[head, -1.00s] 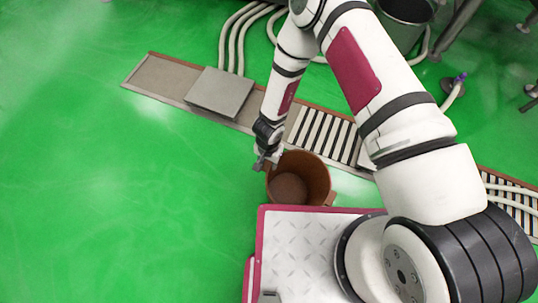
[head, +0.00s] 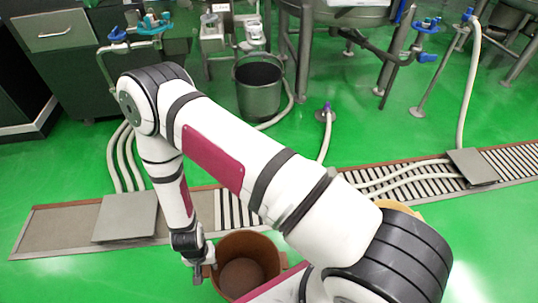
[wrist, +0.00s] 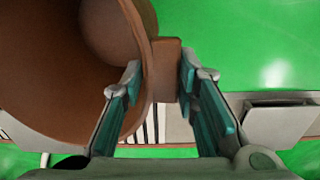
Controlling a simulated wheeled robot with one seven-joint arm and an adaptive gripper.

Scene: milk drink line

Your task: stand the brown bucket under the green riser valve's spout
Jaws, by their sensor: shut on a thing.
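The brown bucket (head: 262,247) is upright and looks empty in the head view, close in front of my base, near the floor drain. My gripper (head: 208,262) is at its left side. In the wrist view my gripper (wrist: 165,85) is shut on a brown lug (wrist: 168,62) on the bucket's outer wall; one finger lies beside the bucket's rim (wrist: 140,75). I cannot tell whether the bucket's base touches the floor.
A drain channel with grating (head: 350,185) and grey plates (head: 126,216) crosses the floor. White hoses (head: 122,160) run over it. A tan thing (head: 400,207) is half hidden behind my arm. Floor at right is clear.

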